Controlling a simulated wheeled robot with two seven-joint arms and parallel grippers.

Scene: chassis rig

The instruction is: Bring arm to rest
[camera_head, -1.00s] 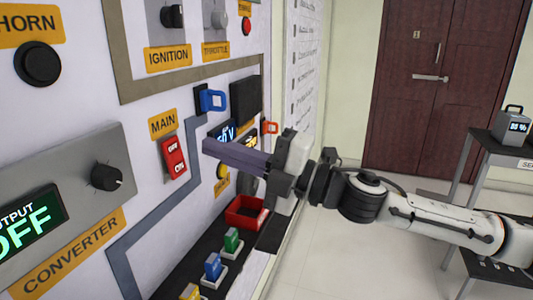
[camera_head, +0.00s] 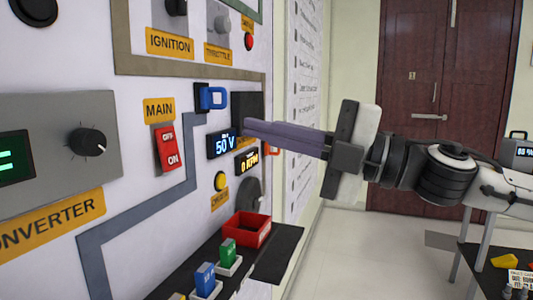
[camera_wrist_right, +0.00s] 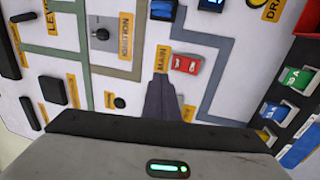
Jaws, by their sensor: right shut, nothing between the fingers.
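My right arm comes in from the right in the head view. Its gripper (camera_head: 250,129) has its long purple-grey fingers together and empty, pointing left toward the panel. The fingers stand in front of the dark block and beside the lit "50 V" display (camera_head: 222,144); whether they touch anything cannot be told. In the wrist view the closed fingers (camera_wrist_right: 160,88) point toward the panel below the red MAIN switch (camera_wrist_right: 186,64). The MAIN switch also shows in the head view (camera_head: 167,148). My left gripper is not in view.
The white panel carries a converter box (camera_head: 65,140), a blue clip (camera_head: 211,97) and a yellow button (camera_head: 221,181). Below, a dark shelf holds a red tray (camera_head: 247,230) and coloured plugs (camera_head: 205,278). A black table (camera_head: 480,272) stands at lower right. Floor between is clear.

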